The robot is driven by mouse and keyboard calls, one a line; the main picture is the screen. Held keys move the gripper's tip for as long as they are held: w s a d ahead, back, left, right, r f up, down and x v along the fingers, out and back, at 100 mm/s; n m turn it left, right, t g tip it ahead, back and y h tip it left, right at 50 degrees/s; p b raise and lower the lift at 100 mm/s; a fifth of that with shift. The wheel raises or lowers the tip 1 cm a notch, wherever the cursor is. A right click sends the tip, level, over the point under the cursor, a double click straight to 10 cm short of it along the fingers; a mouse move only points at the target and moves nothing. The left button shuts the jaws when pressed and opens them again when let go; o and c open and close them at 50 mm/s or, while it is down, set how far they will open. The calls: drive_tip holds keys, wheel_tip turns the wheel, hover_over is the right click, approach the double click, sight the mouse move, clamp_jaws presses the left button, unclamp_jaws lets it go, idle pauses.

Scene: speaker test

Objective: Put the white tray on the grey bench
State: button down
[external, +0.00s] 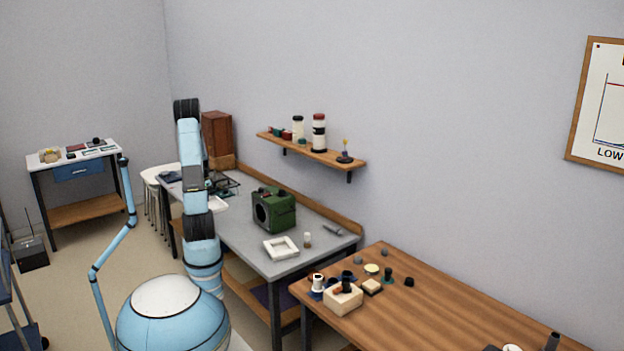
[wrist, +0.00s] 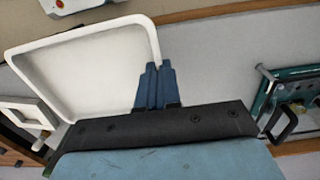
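The white tray (wrist: 85,65) is shallow with a raised rim and fills the upper left of the wrist view. My gripper (wrist: 154,72) has its two blue fingers close together at the tray's right rim and appears shut on it. In the external view, part of the white tray (external: 217,203) shows just right of my arm, over the grey bench (external: 234,232). My arm hides the rest of it and my gripper there. I cannot tell whether the tray touches the bench top.
A green box (external: 274,210), a white square frame (external: 281,248) and a small bottle (external: 307,240) stand on the bench's right part. A teal item with a black handle (wrist: 285,122) lies right of my gripper in the wrist view. A wall shelf (external: 312,150) hangs above.

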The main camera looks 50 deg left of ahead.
drive_tip(key=w+a+f, duration=0.2)
drive_tip(key=a+f, duration=0.1)
drive_tip(key=w+a+f, duration=0.2)
drive_tip(key=w+a, duration=0.1)
drive_tip(key=w+a+f, duration=0.3)
drive_tip(key=shift+w+a+f, duration=0.15)
drive_tip(key=shift+a+f, duration=0.1)
drive_tip(key=shift+f, duration=0.05)
drive_tip(key=shift+w+a+f, duration=0.4)
drive_tip(key=shift+a+f, duration=0.1)
drive_tip(key=shift+f, duration=1.85)
drive_tip(key=c, duration=1.3)
unclamp_jaws()
drive_tip(key=shift+c, duration=0.2)
wheel_tip(320, 180, up, 12)
